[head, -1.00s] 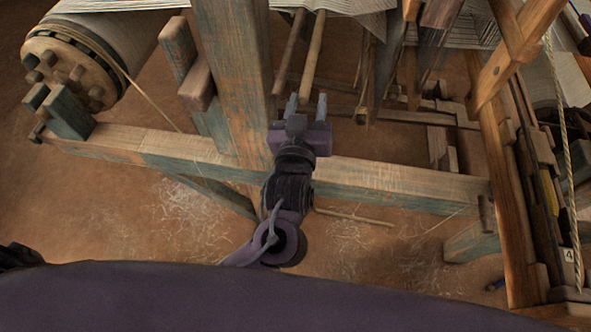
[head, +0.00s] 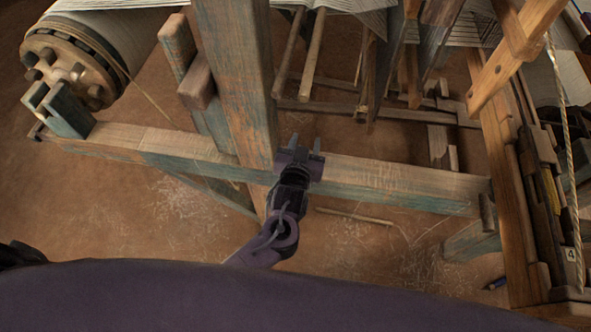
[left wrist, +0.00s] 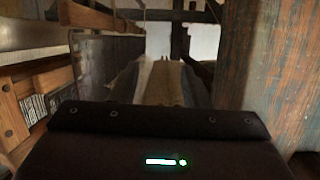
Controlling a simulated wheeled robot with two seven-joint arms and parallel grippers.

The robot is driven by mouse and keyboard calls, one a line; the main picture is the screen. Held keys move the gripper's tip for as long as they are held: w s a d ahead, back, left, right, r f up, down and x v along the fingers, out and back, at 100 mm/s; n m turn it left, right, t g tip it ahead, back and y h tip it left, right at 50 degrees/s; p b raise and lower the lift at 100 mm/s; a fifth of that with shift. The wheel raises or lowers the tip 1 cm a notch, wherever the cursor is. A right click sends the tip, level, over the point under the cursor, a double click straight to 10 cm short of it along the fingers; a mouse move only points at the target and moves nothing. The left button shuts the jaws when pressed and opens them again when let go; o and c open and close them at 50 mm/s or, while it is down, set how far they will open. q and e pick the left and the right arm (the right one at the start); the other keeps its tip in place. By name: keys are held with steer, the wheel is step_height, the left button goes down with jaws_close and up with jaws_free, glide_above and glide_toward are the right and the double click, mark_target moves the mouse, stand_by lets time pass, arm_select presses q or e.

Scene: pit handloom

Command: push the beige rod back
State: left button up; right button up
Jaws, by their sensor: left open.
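The beige rod (head: 313,48) hangs at a slant under the loom, right of the thick post, in the head view. A darker brown rod (head: 289,50) runs beside it on the left. My left gripper (head: 305,143) is open and empty, over the front beam. Its two fingers point up the picture, towards the rods, with a clear gap to the beige rod's lower end. In the left wrist view a dark housing fills the bottom, and I cannot make out the beige rod there. My right gripper is not in view.
The thick worn post (head: 236,75) stands close left of my left gripper and also shows in the left wrist view (left wrist: 275,60). The front beam (head: 400,185) crosses below the gripper. A warp roller (head: 75,60) is at upper left. A thin stick (head: 355,216) lies on the floor.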

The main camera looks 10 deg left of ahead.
arm_select(q)
step_height(320, 180, down, 13)
steer(key=s+a+m+g, duration=0.1)
steer(key=a+g, duration=0.1)
steer(key=shift+r+g, duration=0.2)
steer(key=shift+g, duration=0.2)
steer(key=shift+a, duration=0.1)
